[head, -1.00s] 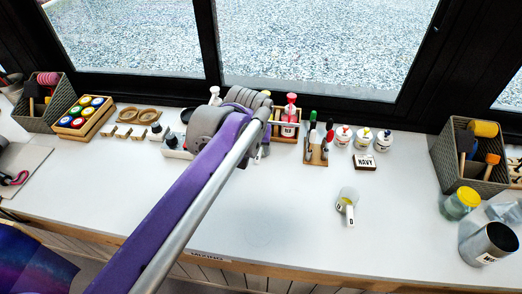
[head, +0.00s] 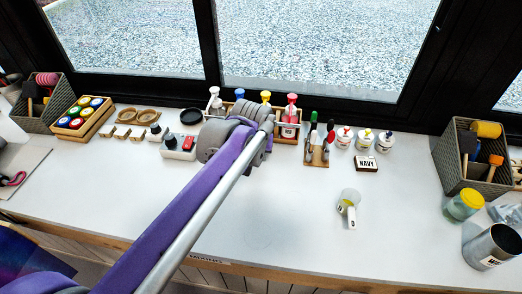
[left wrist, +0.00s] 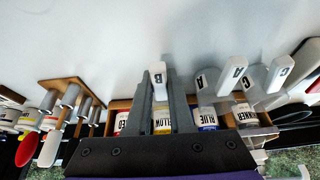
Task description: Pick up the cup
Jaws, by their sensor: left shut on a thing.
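In the left wrist view my left gripper (left wrist: 161,100) is shut on the white handle of a cup marked B (left wrist: 158,75). The handle sits between the two grey fingers; the cup's bowl is not clearly seen. Two more white handles, marked A (left wrist: 232,72) and C (left wrist: 278,72), are beside it, each with a pale cup. In the head view the gripper's fingers and the held cup are hidden behind my purple arm. Another clear cup with a white handle (head: 348,203) stands alone on the table, right of the arm. My right gripper is not in view.
A wooden rack holds pump bottles, one pink (head: 290,115), behind my gripper. A tool stand (head: 317,150), white jars (head: 364,140) and a NAVY block (head: 366,164) are right of it. A grey basket (head: 470,160) stands far right. The front middle of the white table is clear.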

